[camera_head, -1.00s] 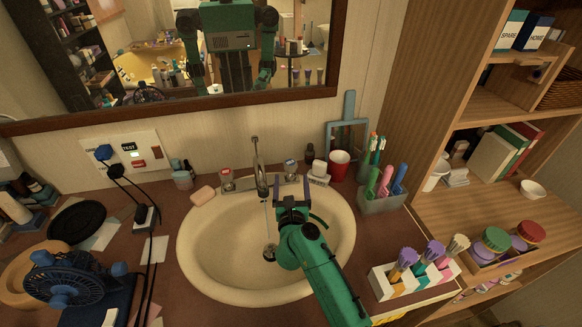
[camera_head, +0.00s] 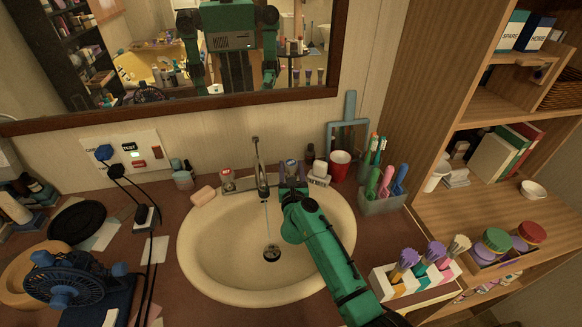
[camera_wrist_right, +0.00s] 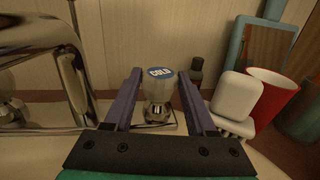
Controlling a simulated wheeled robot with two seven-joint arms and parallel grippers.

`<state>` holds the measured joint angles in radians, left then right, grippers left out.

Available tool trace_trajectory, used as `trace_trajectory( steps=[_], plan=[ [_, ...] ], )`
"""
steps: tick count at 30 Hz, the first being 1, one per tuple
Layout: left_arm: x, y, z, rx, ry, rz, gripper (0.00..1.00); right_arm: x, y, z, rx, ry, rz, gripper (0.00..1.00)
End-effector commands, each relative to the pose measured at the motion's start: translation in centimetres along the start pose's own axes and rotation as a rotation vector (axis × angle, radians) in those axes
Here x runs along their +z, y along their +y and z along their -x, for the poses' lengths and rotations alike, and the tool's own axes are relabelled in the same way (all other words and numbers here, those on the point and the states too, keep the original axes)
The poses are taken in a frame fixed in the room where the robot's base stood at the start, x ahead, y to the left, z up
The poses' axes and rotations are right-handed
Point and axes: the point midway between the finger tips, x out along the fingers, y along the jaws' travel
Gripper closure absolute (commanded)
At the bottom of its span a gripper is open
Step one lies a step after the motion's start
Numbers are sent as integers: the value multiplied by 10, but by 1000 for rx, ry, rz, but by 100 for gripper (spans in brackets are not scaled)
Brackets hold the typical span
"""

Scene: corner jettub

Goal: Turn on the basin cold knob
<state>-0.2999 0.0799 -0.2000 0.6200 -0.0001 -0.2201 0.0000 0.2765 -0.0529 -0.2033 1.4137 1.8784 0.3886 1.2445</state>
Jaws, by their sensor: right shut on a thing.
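The basin cold knob, a chrome knob with a blue cap marked COLD (camera_wrist_right: 160,75), stands at the right of the chrome faucet (camera_head: 261,170) on the white basin (camera_head: 205,262). It also shows in the head view (camera_head: 291,163), partly hidden by my gripper. My right gripper (camera_head: 292,177) reaches over the basin from the front. In the right wrist view its two purple fingers (camera_wrist_right: 159,88) stand on either side of the knob, shut on it. A thin pale line hangs from the spout toward the drain. My left gripper is not in view.
The hot knob (camera_head: 227,180) is left of the faucet. A mirror (camera_head: 230,50) hangs behind. The basin bowl is clear.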

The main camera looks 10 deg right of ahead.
Motion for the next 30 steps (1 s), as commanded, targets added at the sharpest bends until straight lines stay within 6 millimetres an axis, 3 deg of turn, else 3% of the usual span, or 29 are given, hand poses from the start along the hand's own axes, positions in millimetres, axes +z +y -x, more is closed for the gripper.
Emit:
trace_trajectory(
  steps=[3,6,12,20,21,23,30],
  plan=[
    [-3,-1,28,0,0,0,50,8,-3,0,100,5,6,99],
    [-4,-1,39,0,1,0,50,7,-5,0,209,4,6,99],
    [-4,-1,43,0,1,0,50,1,-6,0,345,4,1,99],
    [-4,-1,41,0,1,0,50,0,-6,0,353,4,-1,99],
    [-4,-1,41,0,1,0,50,0,-6,0,353,3,-1,39],
    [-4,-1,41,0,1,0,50,0,-6,0,352,4,-1,17],
    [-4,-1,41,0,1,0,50,0,-5,0,352,3,-1,13]
  ],
)
